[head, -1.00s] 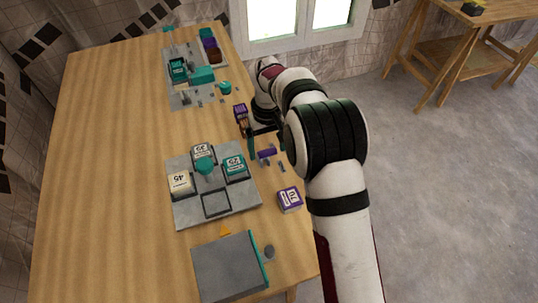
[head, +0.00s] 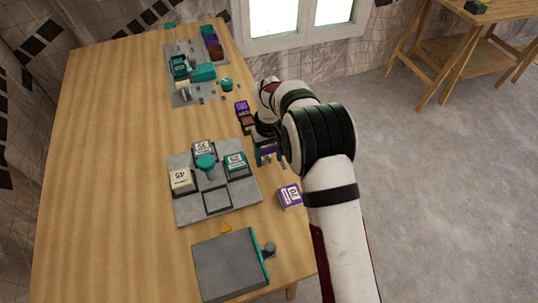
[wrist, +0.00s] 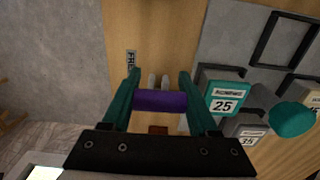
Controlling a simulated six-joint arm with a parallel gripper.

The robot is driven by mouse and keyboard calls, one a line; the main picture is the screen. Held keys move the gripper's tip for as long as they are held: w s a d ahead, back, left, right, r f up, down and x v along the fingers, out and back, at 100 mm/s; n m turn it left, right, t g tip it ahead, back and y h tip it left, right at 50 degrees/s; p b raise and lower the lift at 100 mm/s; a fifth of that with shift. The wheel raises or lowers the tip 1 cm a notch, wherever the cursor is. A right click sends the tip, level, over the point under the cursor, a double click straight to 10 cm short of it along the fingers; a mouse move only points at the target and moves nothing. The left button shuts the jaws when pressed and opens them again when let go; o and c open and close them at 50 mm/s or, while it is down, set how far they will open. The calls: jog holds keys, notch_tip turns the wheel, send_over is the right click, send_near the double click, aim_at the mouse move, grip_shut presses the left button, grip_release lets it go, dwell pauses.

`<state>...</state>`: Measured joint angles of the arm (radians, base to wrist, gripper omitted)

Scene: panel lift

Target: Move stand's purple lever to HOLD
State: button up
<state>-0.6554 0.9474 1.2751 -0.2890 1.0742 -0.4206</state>
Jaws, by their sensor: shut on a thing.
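The purple lever bar (wrist: 160,101) lies crosswise between the two teal fingers of my gripper (wrist: 158,80) in the wrist view. The fingers are shut on its two ends. In the head view my gripper (head: 268,158) is at the table's right edge, beside the grey block stand, and a bit of purple shows between its fingers. Two pale posts (wrist: 159,82) show just past the bar. A small label (wrist: 131,62) with partly readable letters lies left of the fingertips. No HOLD mark is readable.
A grey stand (head: 216,201) with numbered blocks and a teal knob (head: 205,162) is close by. A loose purple block (head: 290,195) lies nearer the front. Purple and brown blocks (head: 242,108) lie behind my gripper. A grey box (head: 228,267) sits in front. The table's left side is clear.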

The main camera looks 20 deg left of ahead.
grip_shut()
jog(key=shift+w+a+r+g+h, duration=0.2)
jog(key=shift+w+a+g+h, duration=0.2)
jog(key=shift+g+h, duration=0.2)
jog(key=shift+r+g+h, duration=0.15)
jog(key=shift+g+h, duration=0.25)
